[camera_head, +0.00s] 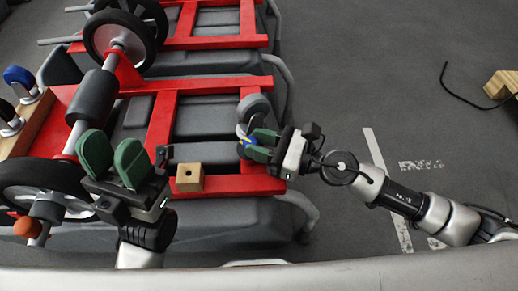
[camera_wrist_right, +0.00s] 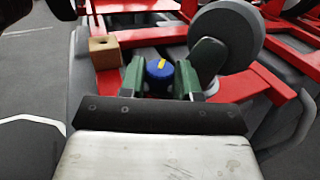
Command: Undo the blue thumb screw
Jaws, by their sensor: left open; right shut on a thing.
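The blue thumb screw (camera_wrist_right: 160,68) with a yellow mark on top sits between the green fingers of my right gripper (camera_wrist_right: 161,80) in the right wrist view. In the head view only a small blue and yellow bit of the screw (camera_head: 245,141) shows, next to a grey caster wheel. My right gripper (camera_head: 262,145) is shut on the screw at the red frame. My left gripper (camera_head: 113,158) is open and empty, its green fingers pointing up near the grey roller and shaft on the left.
A small wooden block with a hole (camera_head: 189,177) sits on the red frame (camera_head: 240,184) between my grippers. A grey caster wheel (camera_wrist_right: 227,43) stands close beside my right gripper. Grey tanks lie under the frames. Dark floor at the right is mostly clear, with a black cable (camera_head: 462,96).

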